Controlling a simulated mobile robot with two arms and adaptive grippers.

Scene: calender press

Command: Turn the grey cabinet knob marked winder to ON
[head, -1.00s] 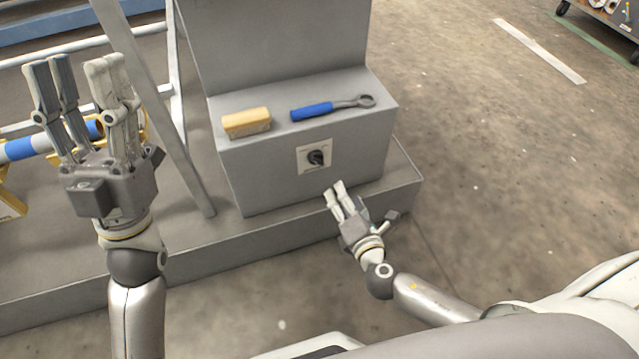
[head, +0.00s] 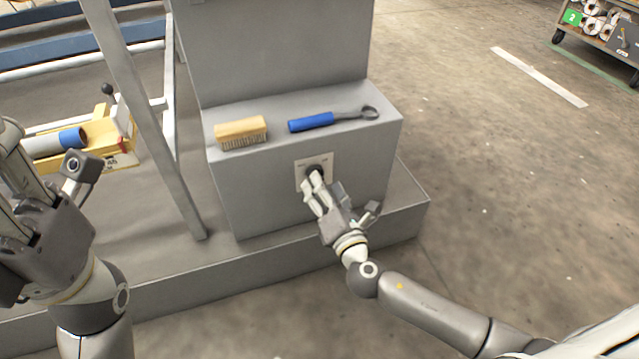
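The grey cabinet (head: 262,195) has a pale square plate (head: 300,178) on its front face with a dark knob (head: 315,169). The knob's marking and setting are too small to read and partly hidden by my fingers. My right gripper (head: 313,182) is at the knob, its fingertips in front of and overlapping it from below. I cannot tell whether they are closed on it. My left gripper (head: 12,165) is at the left edge, partly cut off, away from the cabinet. It holds nothing visible, and its fingers were spread in the earlier frame.
A wooden brush (head: 241,130) and a blue-handled wrench (head: 312,122) lie on the cabinet's ledge. A slanted grey post (head: 150,130) stands left of the cabinet. A yellow fixture with a blue-banded roll (head: 70,141) is behind my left gripper.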

